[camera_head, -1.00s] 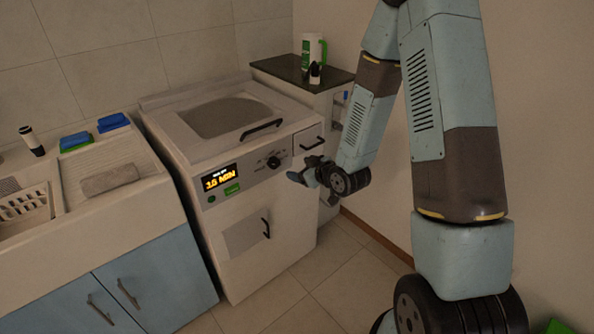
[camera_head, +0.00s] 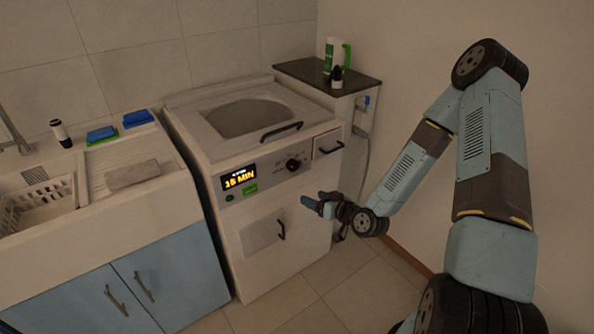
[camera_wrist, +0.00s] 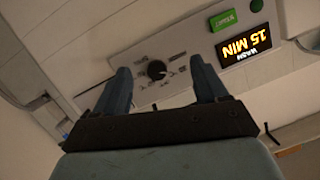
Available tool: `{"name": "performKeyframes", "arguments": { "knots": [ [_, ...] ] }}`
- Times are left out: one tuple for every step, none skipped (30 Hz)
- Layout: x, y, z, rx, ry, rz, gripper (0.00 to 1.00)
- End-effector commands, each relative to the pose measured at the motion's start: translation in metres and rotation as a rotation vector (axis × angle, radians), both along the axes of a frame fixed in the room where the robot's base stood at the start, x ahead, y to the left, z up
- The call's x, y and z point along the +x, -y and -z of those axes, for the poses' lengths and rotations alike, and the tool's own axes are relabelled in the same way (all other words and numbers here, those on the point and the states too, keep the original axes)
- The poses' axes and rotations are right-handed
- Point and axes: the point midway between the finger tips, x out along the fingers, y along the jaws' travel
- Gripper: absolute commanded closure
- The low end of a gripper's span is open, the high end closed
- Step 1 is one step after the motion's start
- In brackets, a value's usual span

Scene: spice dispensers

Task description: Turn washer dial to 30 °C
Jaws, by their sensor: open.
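The white washer (camera_head: 262,185) stands beside the sink unit. Its black dial (camera_head: 293,165) sits on the front panel, to the right of a lit display (camera_head: 239,177) reading 15 MIN. My gripper (camera_head: 318,204) is open and empty in front of the washer, lower and to the right of the dial. In the wrist view the dial (camera_wrist: 156,69) shows between and beyond the two fingers of my gripper (camera_wrist: 164,75), apart from them. The dial's markings are too small to read.
A green button (camera_head: 250,189) lies under the display. A drawer handle (camera_head: 329,149), lid handle (camera_head: 282,130) and door handle (camera_head: 281,229) stick out of the washer. A dark-topped cabinet (camera_head: 352,80) holds a green-and-white bottle (camera_head: 330,58). Floor in front is clear.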

Motion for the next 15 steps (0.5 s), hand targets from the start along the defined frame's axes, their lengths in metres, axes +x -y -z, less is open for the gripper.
{"name": "performKeyframes", "arguments": {
  "knots": [
    [0.001, 0.002, 0.002, 0.051, -0.007, 0.020, 0.28],
    [0.001, 0.002, 0.001, 0.081, -0.007, 0.031, 0.28],
    [0.002, 0.003, 0.000, 0.121, -0.006, 0.044, 0.28],
    [0.003, 0.004, -0.001, 0.149, -0.003, 0.055, 0.28],
    [0.004, 0.005, -0.003, 0.178, -0.002, 0.066, 0.28],
    [0.006, 0.006, -0.005, 0.213, 0.002, 0.080, 0.28],
    [0.007, 0.008, -0.007, 0.238, 0.006, 0.090, 0.28],
    [0.008, 0.009, -0.009, 0.261, 0.008, 0.100, 0.28],
    [0.010, 0.010, -0.011, 0.288, 0.013, 0.112, 0.28],
    [0.011, 0.011, -0.013, 0.306, 0.017, 0.119, 0.28],
    [0.012, 0.013, -0.015, 0.322, 0.020, 0.127, 0.28],
    [0.013, 0.014, -0.017, 0.339, 0.024, 0.135, 0.28],
    [0.014, 0.015, -0.018, 0.349, 0.027, 0.139, 0.28],
    [0.015, 0.016, -0.019, 0.357, 0.028, 0.145, 0.28],
    [0.015, 0.017, -0.020, 0.365, 0.030, 0.148, 0.28]
  ]
}}
